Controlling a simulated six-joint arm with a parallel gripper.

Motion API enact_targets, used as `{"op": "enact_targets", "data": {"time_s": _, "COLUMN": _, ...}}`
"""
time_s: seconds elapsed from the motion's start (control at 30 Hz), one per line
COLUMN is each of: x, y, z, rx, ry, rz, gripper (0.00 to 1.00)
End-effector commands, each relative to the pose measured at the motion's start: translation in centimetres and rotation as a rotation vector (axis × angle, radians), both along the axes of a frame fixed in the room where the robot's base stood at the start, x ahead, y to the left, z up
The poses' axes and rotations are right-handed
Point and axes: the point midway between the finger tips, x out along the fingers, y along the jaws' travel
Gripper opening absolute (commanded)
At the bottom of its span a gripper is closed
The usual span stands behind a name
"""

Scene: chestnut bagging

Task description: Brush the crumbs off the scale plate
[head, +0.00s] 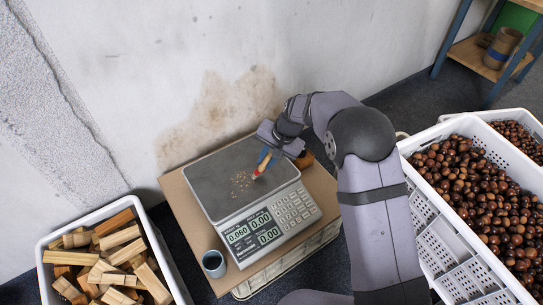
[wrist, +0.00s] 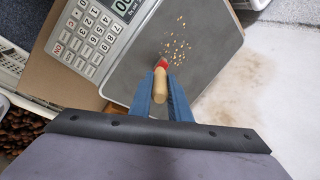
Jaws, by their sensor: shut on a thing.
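My gripper (head: 265,157) is shut on a small brush (head: 256,174) and holds it over the right part of the grey scale plate (head: 212,168). In the wrist view, the brush's wooden handle (wrist: 158,86) sits between the blue fingers, with a red part at its far end. Yellowish crumbs (head: 239,183) lie scattered on the plate just left of the brush in the head view. In the wrist view the crumbs (wrist: 177,42) lie just beyond the red end. I cannot tell whether the brush tip touches the plate. The scale's display (head: 251,230) reads 0.060 and 0.00.
The scale stands on a cardboard-topped stand (head: 185,215). A grey cup (head: 213,263) is at its front left corner. A brown round thing (head: 304,159) is behind my gripper. A crate of wood blocks (head: 47,243) is left; white crates of chestnuts (head: 428,232) are right. A stained wall (head: 140,100) rises behind.

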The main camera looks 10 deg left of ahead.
Motion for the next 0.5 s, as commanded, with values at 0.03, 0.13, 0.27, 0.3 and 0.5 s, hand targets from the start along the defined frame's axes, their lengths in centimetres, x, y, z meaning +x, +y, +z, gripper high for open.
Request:
{"op": "enact_targets", "data": {"time_s": 0.03, "x": -0.29, "y": 0.29, "z": 0.12, "rx": 0.0, "ry": 0.0, "rz": 0.001, "gripper": 0.0}}
{"op": "enact_targets", "data": {"time_s": 0.13, "x": -0.6, "y": 0.64, "z": 0.07, "rx": 0.001, "ry": -0.001, "rz": 0.001, "gripper": 0.0}}
{"op": "enact_targets", "data": {"time_s": 0.27, "x": -0.71, "y": 0.74, "z": 0.0, "rx": 0.001, "ry": -0.001, "rz": -0.001, "gripper": 0.0}}
{"op": "enact_targets", "data": {"time_s": 0.3, "x": -0.71, "y": 0.73, "z": -0.01, "rx": 0.001, "ry": -0.001, "rz": -0.001, "gripper": 0.0}}
{"op": "enact_targets", "data": {"time_s": 0.5, "x": -1.06, "y": 1.06, "z": 0.02, "rx": 0.0, "ry": 0.0, "rz": -0.001, "gripper": 0.0}}
